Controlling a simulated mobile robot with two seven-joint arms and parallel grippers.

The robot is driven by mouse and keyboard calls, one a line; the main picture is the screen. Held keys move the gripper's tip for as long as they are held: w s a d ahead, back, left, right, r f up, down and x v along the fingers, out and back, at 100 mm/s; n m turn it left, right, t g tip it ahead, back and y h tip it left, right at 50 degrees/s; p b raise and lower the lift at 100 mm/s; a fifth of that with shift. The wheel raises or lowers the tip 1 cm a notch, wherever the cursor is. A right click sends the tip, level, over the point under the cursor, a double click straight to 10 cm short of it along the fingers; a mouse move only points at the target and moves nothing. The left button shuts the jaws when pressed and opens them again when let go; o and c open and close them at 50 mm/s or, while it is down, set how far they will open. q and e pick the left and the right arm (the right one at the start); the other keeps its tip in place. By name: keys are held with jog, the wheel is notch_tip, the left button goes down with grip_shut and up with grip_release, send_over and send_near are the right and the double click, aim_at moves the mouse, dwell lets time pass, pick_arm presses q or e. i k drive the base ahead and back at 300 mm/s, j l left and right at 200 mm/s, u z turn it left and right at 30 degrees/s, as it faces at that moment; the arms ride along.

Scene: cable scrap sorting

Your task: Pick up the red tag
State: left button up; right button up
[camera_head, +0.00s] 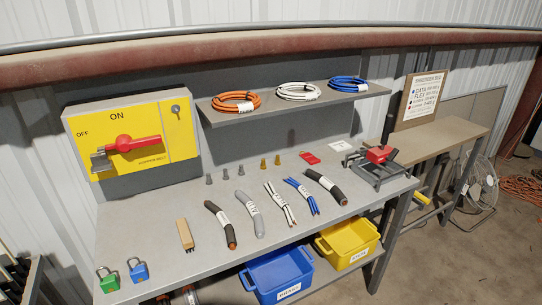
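The red tag (309,158) lies flat on the grey workbench (185,268), toward its back edge. It is a small red piece with a little pale marking. A white card (340,146) lies to its right, and small brass-coloured pieces (277,160) stand to its left. Nothing covers the tag. Neither of my grippers shows in the head view.
Cable pieces, such as a black one (325,187), lie in front of the tag. A red-and-grey clamp tool (378,164) stands at right. A shelf (290,104) with cable coils overhangs behind. Blue (278,274) and yellow (347,243) bins sit below the bench.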

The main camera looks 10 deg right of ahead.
aim_at(311, 158)
jog(key=i+l+u, duration=0.45)
jog(key=l+u, duration=0.15)
jog(key=l, duration=0.15)
jog(key=i+l, duration=0.1)
jog(key=l, duration=0.2)
jog(key=i+l+u, duration=0.1)
jog(key=i+l, duration=0.15)
jog(key=l, duration=0.3)
